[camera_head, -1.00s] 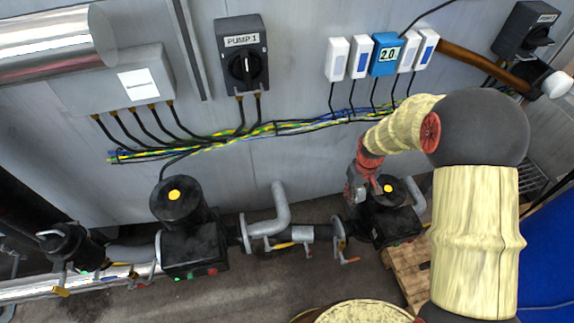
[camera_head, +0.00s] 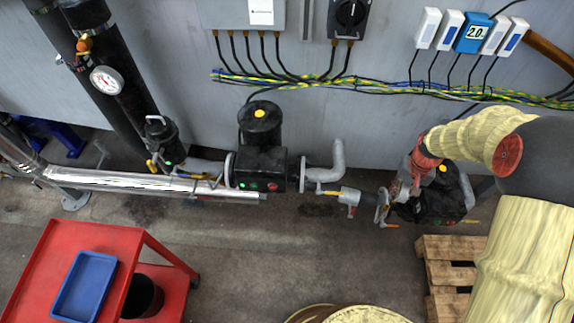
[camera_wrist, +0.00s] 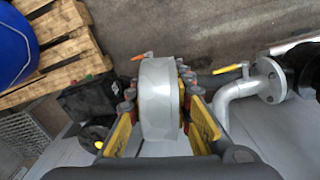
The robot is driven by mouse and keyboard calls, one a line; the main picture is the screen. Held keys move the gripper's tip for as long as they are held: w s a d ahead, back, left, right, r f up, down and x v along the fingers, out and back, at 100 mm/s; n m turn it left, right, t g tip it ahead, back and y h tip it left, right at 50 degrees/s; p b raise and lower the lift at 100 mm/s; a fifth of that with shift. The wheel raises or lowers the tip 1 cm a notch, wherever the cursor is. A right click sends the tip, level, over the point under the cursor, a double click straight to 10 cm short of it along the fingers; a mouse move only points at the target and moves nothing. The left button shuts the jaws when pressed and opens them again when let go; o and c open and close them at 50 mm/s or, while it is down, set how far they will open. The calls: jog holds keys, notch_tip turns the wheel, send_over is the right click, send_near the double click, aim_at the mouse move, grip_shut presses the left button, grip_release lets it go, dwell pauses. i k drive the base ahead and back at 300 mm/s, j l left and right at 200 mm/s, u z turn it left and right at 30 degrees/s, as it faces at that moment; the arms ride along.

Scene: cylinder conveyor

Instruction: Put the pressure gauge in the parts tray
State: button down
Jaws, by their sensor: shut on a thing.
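My gripper (camera_wrist: 158,92) is shut on a light grey, drum-shaped thing (camera_wrist: 157,72) in the wrist view. It is seen edge-on between the yellow-and-red fingers. Its shape fits a pressure gauge, but no dial shows. Another gauge with a white dial (camera_head: 106,80) sits on the dark pipe at upper left. A blue tray (camera_head: 85,285), apparently empty, lies on a red cart at lower left, far from my gripper.
The red cart (camera_head: 112,236) has a dark bucket (camera_head: 143,296) beneath its top. Pumps and pipes (camera_head: 262,168) run along the wall. A wooden pallet (camera_head: 445,262) and a drum (camera_head: 362,314) stand at lower right. The floor between cart and drum is clear.

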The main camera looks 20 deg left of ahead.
aim_at(90, 288)
jog(key=u, duration=1.75)
jog(key=i+j+u, duration=0.15)
jog(key=j, duration=0.35)
jog(key=i+j+u, duration=0.15)
jog(key=j, duration=0.3)
jog(key=i+j+u, duration=0.15)
jog(key=j, duration=0.3)
jog(key=i+j+u, duration=0.2)
jog(key=i+j, duration=0.15)
